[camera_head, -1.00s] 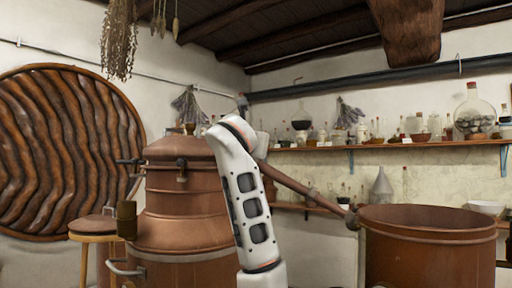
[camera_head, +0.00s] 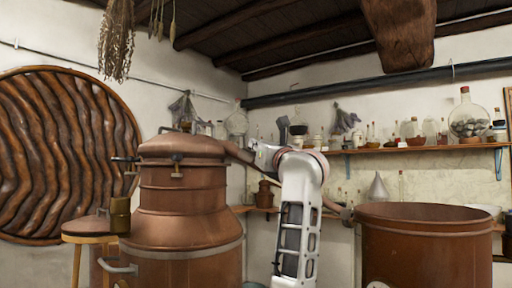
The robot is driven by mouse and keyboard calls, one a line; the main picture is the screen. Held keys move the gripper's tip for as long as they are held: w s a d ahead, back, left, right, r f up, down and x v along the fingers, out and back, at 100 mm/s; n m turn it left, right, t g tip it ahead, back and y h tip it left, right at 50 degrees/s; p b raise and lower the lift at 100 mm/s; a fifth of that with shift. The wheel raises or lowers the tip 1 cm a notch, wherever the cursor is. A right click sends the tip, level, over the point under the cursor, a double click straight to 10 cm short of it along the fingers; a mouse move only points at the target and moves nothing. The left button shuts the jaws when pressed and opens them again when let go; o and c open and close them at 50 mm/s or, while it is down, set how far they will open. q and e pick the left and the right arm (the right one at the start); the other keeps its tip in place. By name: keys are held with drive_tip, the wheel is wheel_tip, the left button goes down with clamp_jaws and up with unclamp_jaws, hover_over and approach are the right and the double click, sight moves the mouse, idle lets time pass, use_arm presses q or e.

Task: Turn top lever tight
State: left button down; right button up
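The copper alembic (camera_head: 182,205) stands left of centre, its domed lid (camera_head: 180,147) on top. Small dark lever-like fittings sit around the lid: one at its left edge (camera_head: 124,159), one on its front (camera_head: 177,170) and one near the upper left (camera_head: 166,130). I cannot tell which of these is the top lever, or how tight any is. One of my white arms rises right of the alembic and bends left toward the lid's right side, in front of the copper pipe. No gripper fingers can be made out.
A wide copper vat (camera_head: 426,245) stands at the right. A wooden stool (camera_head: 88,230) is left of the alembic. A shelf (camera_head: 390,148) with glassware runs along the back wall. Dried herbs (camera_head: 117,40) hang at upper left.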

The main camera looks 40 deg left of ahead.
use_arm(q)
drive_tip(key=shift+w+f+n+g+y+p, duration=0.1)
drive_tip(key=shift+w+n+g+y+p, duration=0.4)
drive_tip(key=shift+n+g, duration=1.15)
drive_tip(key=shift+w+n+g+y+p, duration=0.1)
drive_tip(key=shift+n+g+y+p, duration=0.8)
drive_tip(key=shift+g, duration=1.25)
drive_tip(key=shift+w+f+n+g+y+p, duration=0.1)
drive_tip(key=shift+w+n+g+y+p, duration=0.5)
drive_tip(key=shift+n+g, duration=1.2)
drive_tip(key=shift+s, duration=0.3)
drive_tip(key=c, duration=2.2)
unclamp_jaws()
drive_tip(key=shift+o, duration=0.8)
drive_tip(key=shift+a+f, duration=0.1)
drive_tip(key=shift+a, duration=0.05)
